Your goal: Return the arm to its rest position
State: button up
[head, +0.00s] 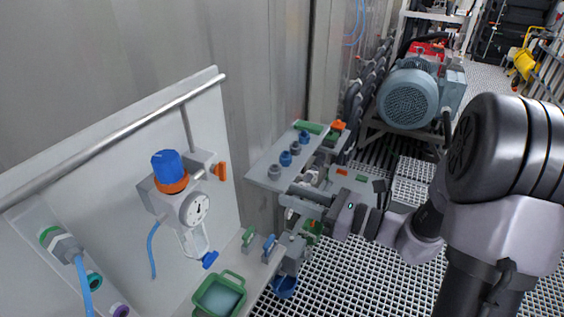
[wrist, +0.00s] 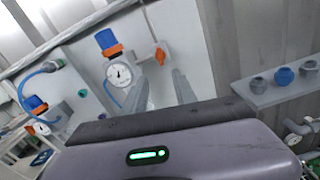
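My gripper (head: 287,203) is held out to the left at the end of my arm, in front of the wall panel and beside the small grey shelf. In the wrist view my gripper (wrist: 158,90) shows two grey fingers standing apart with nothing between them. A pressure regulator with a blue knob (head: 168,165) and a round gauge (head: 195,208) is on the panel. My arm is extended, not folded.
A shelf (head: 262,172) with blue and grey fittings stands close behind my gripper. A green tray (head: 219,296) and small clamps sit on the lower ledge. A blue motor (head: 408,98) stands farther back. Open grating floor (head: 350,285) lies below my arm.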

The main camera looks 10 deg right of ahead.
jog(key=s+a+f+n+g+h+b, duration=0.3)
jog(key=s+a+n+g, duration=0.65)
jog(key=s+n, duration=0.35)
jog(key=s+d+n+t+h+b, duration=0.2)
jog(key=s+d+n+t+h, duration=0.2)
jog(key=n+h, duration=0.5)
jog(key=s+d+n, duration=0.1)
jog(key=s+d, duration=0.1)
jog(key=d, duration=0.1)
jog(key=shift+s, duration=0.3)
